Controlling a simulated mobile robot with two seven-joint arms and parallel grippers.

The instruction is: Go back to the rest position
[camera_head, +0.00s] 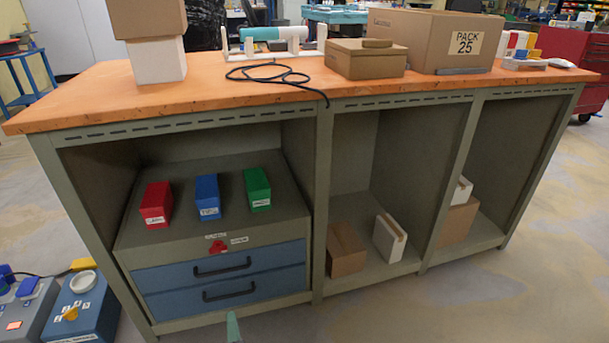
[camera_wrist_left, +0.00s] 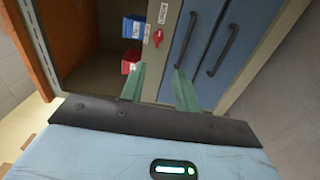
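My left gripper (camera_wrist_left: 160,84) is open in the left wrist view, its two green fingers apart with nothing between them. In the head view only a green fingertip of the left gripper (camera_head: 232,328) shows at the bottom edge, in front of the lower drawer. A red box (camera_head: 157,204), a blue box (camera_head: 207,197) and a green box (camera_head: 257,189) stand in a row on top of the drawer unit (camera_head: 150,234). The red box (camera_wrist_left: 127,66) and blue box (camera_wrist_left: 132,27) also show beyond the fingers. My right gripper is not in view.
The workbench has an orange top (camera_head: 220,91) with cardboard boxes and a black cable (camera_head: 270,76). Its right compartments hold a brown box (camera_head: 345,250), a white box (camera_head: 388,238) and others. Blue and grey socket boxes (camera_head: 80,310) stand at lower left. Floor at right is clear.

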